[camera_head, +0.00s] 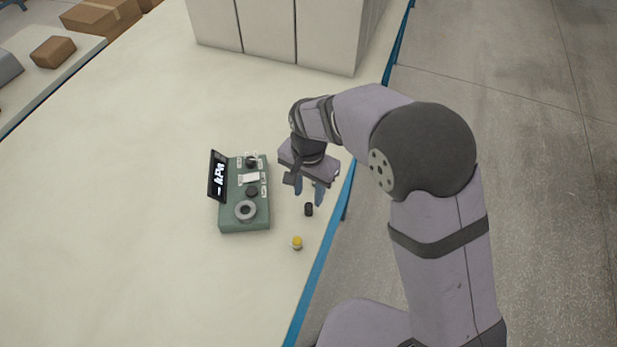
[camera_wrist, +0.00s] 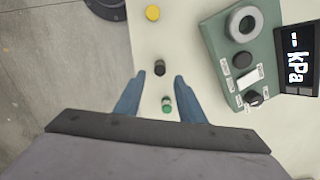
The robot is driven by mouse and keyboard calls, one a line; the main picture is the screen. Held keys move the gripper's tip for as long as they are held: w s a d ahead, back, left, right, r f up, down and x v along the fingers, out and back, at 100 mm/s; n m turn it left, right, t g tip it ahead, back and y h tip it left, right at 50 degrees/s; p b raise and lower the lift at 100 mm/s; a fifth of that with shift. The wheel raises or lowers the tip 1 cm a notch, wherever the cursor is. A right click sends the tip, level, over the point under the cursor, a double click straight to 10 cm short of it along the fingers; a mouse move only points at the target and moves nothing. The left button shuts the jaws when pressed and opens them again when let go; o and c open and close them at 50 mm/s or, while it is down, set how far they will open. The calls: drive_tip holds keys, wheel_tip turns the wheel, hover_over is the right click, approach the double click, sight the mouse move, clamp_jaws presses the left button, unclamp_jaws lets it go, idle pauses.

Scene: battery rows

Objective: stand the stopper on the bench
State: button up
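A small black cylinder (camera_head: 308,209), which looks most like the stopper, is on the pale bench (camera_head: 130,190) near its blue edge. In the wrist view the black cylinder (camera_wrist: 159,68) shows just beyond and between my fingertips; I cannot tell whether it stands or lies. My gripper (camera_head: 309,196) points down above the bench. It is open and empty, with its two blue fingers apart in the wrist view (camera_wrist: 160,77). A small green-topped piece (camera_wrist: 167,104) shows between the fingers, nearer the palm in that picture.
A yellow-capped piece (camera_head: 297,243) stands near the bench edge. A green instrument box (camera_head: 243,222) with a grey ring, knobs and a kPa display (camera_head: 218,177) is left of my gripper. Pale cabinets (camera_head: 268,30) stand at the back.

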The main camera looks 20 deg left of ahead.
sight(309, 205)
wheel_tip(309, 205, up, 7)
drive_tip(key=b, duration=0.1)
idle(0.3)
drive_tip(key=d, duration=1.9)
drive_tip(key=s+d+f+n, duration=0.2)
drive_tip(key=s+d+f, duration=0.1)
drive_tip(key=s+d, duration=0.6)
drive_tip(key=d, duration=0.3)
drive_tip(key=shift+s+f, duration=0.15)
drive_tip(key=shift+s, duration=0.1)
